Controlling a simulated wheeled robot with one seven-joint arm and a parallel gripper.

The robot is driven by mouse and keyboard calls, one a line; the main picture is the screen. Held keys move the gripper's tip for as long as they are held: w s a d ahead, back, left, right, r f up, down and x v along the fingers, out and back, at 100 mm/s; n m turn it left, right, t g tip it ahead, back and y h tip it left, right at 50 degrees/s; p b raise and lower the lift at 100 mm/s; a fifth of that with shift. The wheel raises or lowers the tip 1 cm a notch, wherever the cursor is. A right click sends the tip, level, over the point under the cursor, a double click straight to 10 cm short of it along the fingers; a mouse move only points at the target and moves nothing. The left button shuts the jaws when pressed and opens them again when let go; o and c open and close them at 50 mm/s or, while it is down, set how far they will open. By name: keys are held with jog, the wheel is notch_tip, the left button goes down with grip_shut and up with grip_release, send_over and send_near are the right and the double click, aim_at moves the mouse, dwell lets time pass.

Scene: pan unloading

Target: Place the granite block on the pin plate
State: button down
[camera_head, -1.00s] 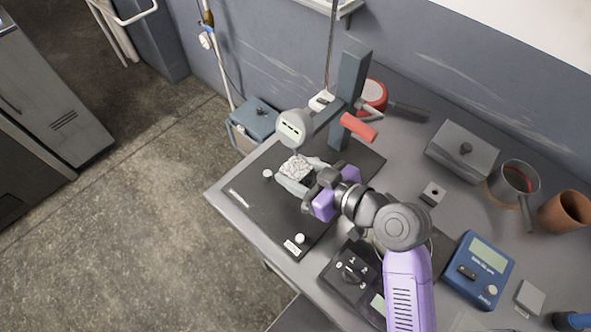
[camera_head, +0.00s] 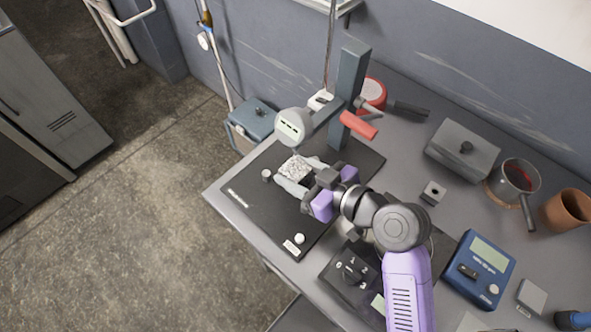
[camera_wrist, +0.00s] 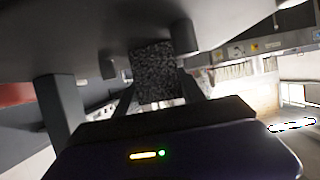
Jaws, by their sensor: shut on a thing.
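My gripper (camera_head: 299,174) is shut on the granite block (camera_head: 296,166), a speckled light-grey block held between its two grey fingers. In the wrist view the block (camera_wrist: 154,72) looks dark and speckled, with a finger on either side. The black pin plate (camera_head: 272,208) lies on the near left corner of the table, and the block is over it. Small pale round pins show on the plate, one left of the block (camera_head: 267,175) and one nearer the front (camera_head: 300,238). Whether the block touches the plate or other pins is hidden.
A grey post (camera_head: 350,95) with a round gauge (camera_head: 293,126) stands on the plate's far side, close to the block. A red pan (camera_head: 372,95), grey lidded box (camera_head: 462,150), saucepan (camera_head: 515,178) and blue instrument (camera_head: 478,270) occupy the table. The plate's left part is clear.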

jog(key=c, duration=0.8)
grip_release()
jog(key=shift+o, duration=1)
jog(key=shift+b+v, duration=0.7)
jog(key=shift+v, duration=3.15)
jog(key=shift+s, duration=0.1)
